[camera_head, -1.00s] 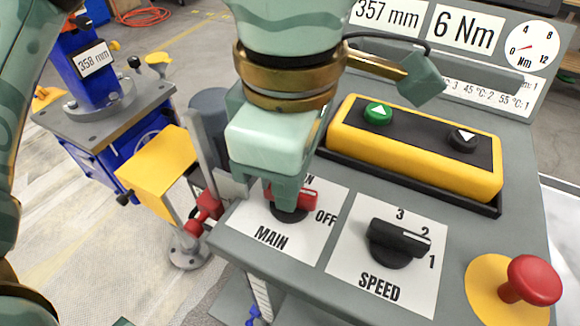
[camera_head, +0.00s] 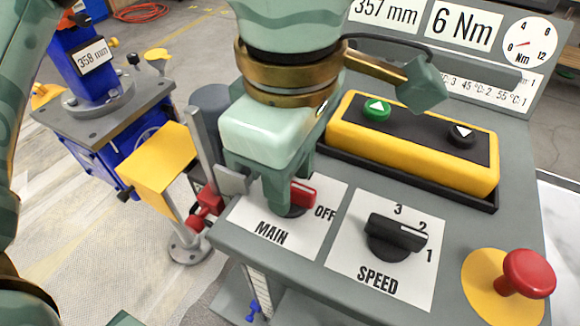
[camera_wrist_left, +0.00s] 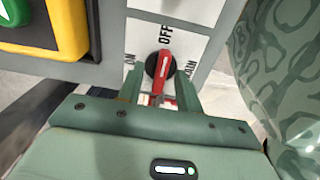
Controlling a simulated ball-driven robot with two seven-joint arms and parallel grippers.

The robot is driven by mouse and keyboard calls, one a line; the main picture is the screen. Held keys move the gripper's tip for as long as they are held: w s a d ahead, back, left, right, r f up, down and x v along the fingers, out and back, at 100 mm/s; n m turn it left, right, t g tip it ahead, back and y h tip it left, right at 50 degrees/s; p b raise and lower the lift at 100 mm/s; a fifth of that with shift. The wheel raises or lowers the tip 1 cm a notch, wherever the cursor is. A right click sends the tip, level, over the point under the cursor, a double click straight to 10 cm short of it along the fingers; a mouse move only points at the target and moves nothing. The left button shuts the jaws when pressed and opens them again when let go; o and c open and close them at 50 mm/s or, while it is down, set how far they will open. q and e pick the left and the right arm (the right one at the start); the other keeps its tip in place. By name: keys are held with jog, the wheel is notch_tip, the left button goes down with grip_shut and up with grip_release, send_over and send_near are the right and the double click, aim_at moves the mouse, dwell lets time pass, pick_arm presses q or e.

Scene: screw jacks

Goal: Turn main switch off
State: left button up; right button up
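The main switch (camera_head: 301,193) is a red handle on a black round base, on the white MAIN plate. In the left wrist view the red handle (camera_wrist_left: 163,68) points towards the OFF label, with ON to its left. My left gripper (camera_head: 262,188) is above the plate, pointing down at the switch. Its fingers (camera_wrist_left: 160,98) are spread apart, one on each side of the handle's near end; I cannot tell whether either touches it. One finger hides part of the switch in the head view. My right gripper is not in view.
Right of the MAIN plate is the black SPEED knob (camera_head: 395,237). A red mushroom button (camera_head: 528,273) stands at the right front. A yellow box with push buttons (camera_head: 412,150) lies behind. A blue screw jack (camera_head: 90,65) with a yellow block (camera_head: 158,165) is at the left.

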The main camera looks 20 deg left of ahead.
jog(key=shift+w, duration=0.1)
